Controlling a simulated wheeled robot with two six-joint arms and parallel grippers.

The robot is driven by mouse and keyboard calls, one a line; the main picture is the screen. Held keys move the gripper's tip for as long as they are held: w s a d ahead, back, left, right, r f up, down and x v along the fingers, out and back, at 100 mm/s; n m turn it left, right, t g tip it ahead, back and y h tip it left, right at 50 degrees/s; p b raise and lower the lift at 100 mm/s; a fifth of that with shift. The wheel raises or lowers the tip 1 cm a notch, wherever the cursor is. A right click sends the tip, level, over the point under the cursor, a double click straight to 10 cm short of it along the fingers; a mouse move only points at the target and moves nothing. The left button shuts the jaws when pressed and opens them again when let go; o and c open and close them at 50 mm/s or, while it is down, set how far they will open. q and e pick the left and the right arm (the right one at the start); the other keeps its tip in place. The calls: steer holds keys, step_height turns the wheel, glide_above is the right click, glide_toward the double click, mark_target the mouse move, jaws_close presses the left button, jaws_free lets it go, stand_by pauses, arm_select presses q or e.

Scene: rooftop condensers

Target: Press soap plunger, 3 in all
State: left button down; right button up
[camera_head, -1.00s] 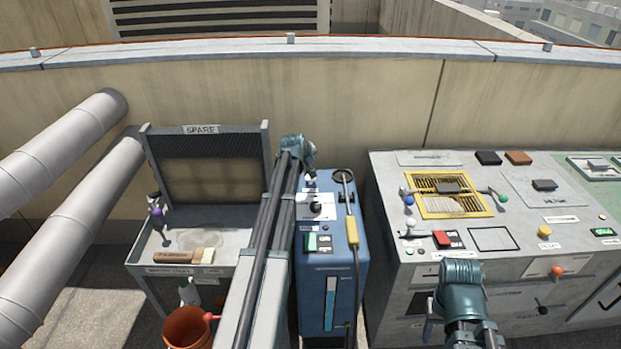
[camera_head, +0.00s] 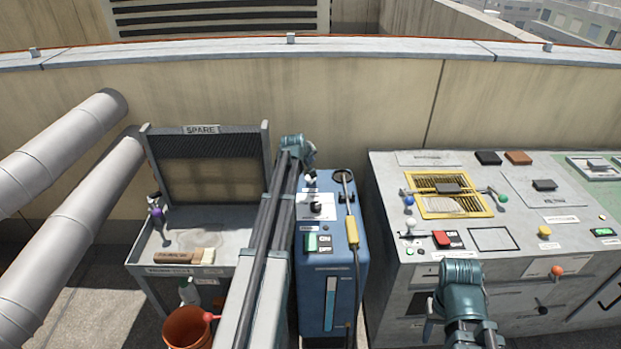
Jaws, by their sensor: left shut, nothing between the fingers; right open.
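A blue cabinet (camera_head: 346,290) stands in the middle, with a white panel and a black knob (camera_head: 316,207) on its sloping top. A small pale part (camera_head: 310,179) behind that panel may be the soap plunger; it is too small to be sure. My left gripper (camera_head: 309,170) is shut and empty, pointing down close above that pale part. I cannot tell whether they touch. My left arm covers the cabinet's left edge. My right gripper (camera_head: 460,272) is open in front of the grey console, apart from the blue cabinet; its fingertips are hard to make out.
A grey console (camera_head: 390,180) with a yellow-framed grille, knobs and buttons stands at right. A yellow-handled wand (camera_head: 352,232) lies along the cabinet's right side. A grey cart (camera_head: 140,250) at left holds a brush (camera_head: 184,257) and a purple-topped bottle (camera_head: 155,211). An orange bucket (camera_head: 187,328) is below.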

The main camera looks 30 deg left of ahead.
arm_select(q)
step_height(320, 180, up, 4)
steer(key=p, duration=0.3)
steer(key=shift+f+p, duration=0.1)
steer(key=shift+p, duration=0.2)
steer(key=shift+f, duration=0.2)
step_height(320, 180, down, 8)
steer(key=b, duration=0.9)
steer(key=shift+f, duration=0.25)
steer(key=shift+f, duration=0.1)
stand_by(1.1)
steer(key=shift+f+b, duration=0.3)
steer(key=shift+b, duration=0.05)
steer(key=shift+f+b, duration=0.95)
steer(key=shift+f, duration=0.05)
stand_by(1.0)
steer(key=shift+r, duration=0.15)
steer(key=shift+r+p, duration=1.25)
steer(key=shift+p, duration=0.15)
